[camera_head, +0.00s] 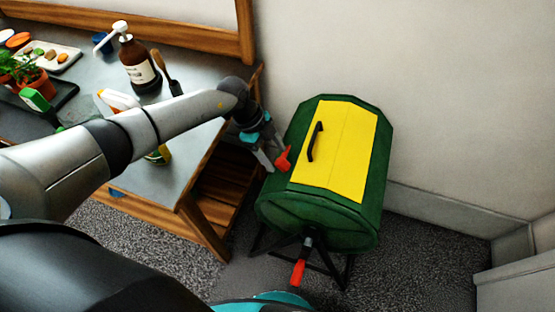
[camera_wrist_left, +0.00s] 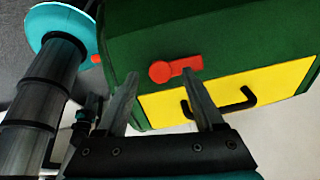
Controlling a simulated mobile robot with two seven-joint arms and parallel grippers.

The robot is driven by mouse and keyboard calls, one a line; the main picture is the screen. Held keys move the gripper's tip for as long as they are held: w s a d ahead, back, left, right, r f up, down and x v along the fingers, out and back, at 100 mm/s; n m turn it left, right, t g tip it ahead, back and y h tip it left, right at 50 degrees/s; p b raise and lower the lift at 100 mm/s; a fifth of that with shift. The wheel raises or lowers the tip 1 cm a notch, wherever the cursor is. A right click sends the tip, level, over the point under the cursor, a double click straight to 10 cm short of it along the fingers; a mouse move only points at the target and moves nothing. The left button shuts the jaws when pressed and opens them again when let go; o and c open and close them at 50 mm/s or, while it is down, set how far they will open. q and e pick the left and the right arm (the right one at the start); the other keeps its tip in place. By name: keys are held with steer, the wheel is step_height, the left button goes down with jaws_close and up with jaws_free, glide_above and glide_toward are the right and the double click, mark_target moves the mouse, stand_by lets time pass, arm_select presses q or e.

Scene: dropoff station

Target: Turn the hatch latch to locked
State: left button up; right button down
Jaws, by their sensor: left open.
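A green drum (camera_head: 318,217) has a yellow hatch (camera_head: 341,157) with a black handle (camera_head: 316,142). The red hatch latch (camera_head: 283,159) sits on the green shell just left of the hatch. In the left wrist view the latch (camera_wrist_left: 176,69) has a round hub at its left end and a lever pointing right, roughly along the hatch edge. My left gripper (camera_head: 275,155) is open at the latch. In the left wrist view its fingertips (camera_wrist_left: 160,75) are spread around the hub side; I cannot tell whether they touch it. My right gripper is not in view.
A crank with a red grip (camera_head: 298,273) sticks out of the drum's front end. A wooden bench (camera_head: 195,170) stands left of the drum, with a brown pump bottle (camera_head: 138,65) and potted plant (camera_head: 34,84) on it. The wall is close behind.

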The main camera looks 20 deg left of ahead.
arm_select(q)
steer(key=shift+x, duration=1.15)
jaws_close()
